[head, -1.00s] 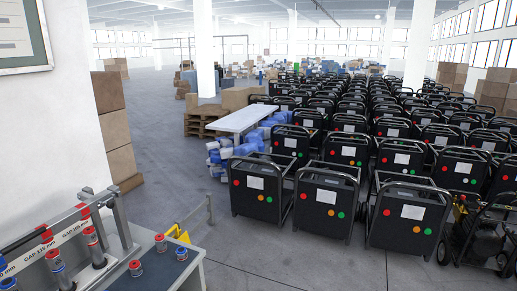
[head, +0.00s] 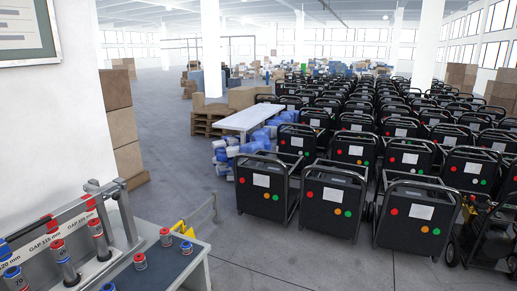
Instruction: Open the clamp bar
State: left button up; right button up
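A test fixture stands on a grey bench at the lower left of the head view. A long grey bar (head: 70,214), which looks like the clamp bar, runs along its top, and a metal post (head: 128,215) stands at its right end. A small metal lever or latch (head: 93,188) sits near that end. I cannot tell whether the bar is latched. A label strip with gap sizes (head: 48,239) runs below it. Red-topped cylinders (head: 99,238) stand under the strip. The left part of the fixture is cut off. Neither gripper is in view.
Loose red- and blue-topped cylinders (head: 140,261) stand on the bench (head: 205,262). A white wall with boxes (head: 123,130) is behind it. Rows of black wheeled machines (head: 333,200) fill the right. Open grey floor (head: 250,262) lies between.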

aim_at(50, 224)
jog(key=j+u, duration=0.1)
jog(key=u, duration=0.3)
jog(key=k+j+u, duration=0.1)
jog(key=u, duration=0.35)
jog(key=j+u, duration=0.15)
jog(key=u, duration=0.25)
